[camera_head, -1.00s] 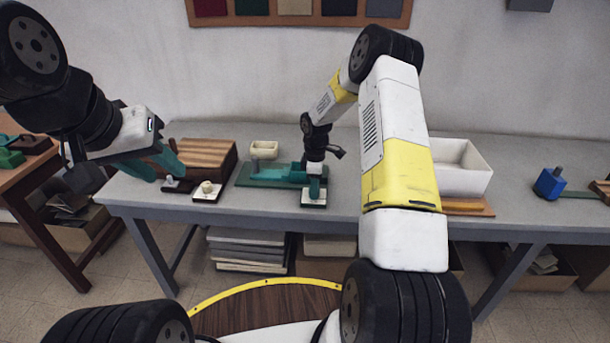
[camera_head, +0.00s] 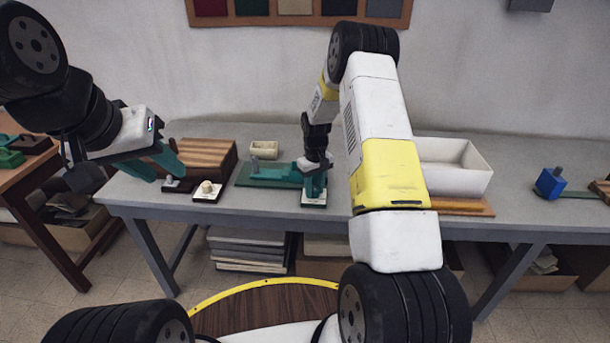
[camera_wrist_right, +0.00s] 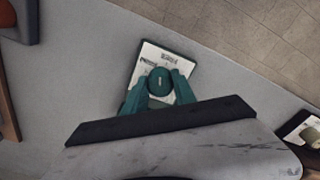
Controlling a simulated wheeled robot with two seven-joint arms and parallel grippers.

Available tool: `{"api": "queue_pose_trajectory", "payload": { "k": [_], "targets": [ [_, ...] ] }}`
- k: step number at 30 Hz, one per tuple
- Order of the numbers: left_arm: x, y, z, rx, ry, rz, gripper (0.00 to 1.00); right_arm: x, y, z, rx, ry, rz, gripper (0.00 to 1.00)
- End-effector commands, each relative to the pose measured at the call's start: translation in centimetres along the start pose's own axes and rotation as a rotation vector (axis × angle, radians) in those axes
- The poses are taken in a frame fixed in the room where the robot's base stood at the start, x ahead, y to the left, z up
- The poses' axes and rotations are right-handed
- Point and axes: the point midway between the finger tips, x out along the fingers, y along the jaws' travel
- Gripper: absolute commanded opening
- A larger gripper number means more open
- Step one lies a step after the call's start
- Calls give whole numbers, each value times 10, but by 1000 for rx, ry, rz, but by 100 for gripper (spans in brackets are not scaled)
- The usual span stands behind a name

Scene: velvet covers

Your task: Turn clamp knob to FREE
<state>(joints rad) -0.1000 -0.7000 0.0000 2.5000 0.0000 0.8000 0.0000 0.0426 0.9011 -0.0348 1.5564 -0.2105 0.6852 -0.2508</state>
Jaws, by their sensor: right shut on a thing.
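The clamp knob (camera_wrist_right: 160,82) is a round teal knob with a pale mark on its top. It stands on a white plate (camera_wrist_right: 153,54) with small printed labels, too small to read here. The plate also shows in the head view (camera_head: 314,203) near the table's front edge, where my fingers hide the knob. My right gripper (camera_head: 314,190) points down and is shut on the knob, with one teal finger on each side in the wrist view (camera_wrist_right: 160,90). My left gripper (camera_head: 160,165) is open and empty, its fingers apart above the table's left end.
A teal clamp (camera_head: 268,178) on a green base lies just left of my right gripper. Further left are a cream-knobbed plate (camera_head: 207,191), a dark plate with a grey knob (camera_head: 177,186) and a striped wooden block (camera_head: 200,153). A white bin (camera_head: 460,170) stands right.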

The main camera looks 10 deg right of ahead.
Motion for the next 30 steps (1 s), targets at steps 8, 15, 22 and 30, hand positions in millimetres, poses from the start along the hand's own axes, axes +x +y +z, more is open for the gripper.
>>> {"api": "queue_pose_trajectory", "payload": {
  "k": [8, 15, 22, 30],
  "targets": [
    [0, 0, 0, 0, 0, 0, 36, 0, 0, -1, 230, 2, 1, 0],
    [0, 0, 0, 0, 0, 0, 36, 0, 0, -1, 366, 2, 1, 0],
    [0, 0, 0, 0, 0, 0, 36, 0, 0, -1, 432, 2, 0, 0],
    [0, 0, 0, 0, 0, 0, 36, 0, 0, -1, 452, 2, 0, 0]
  ]
}}
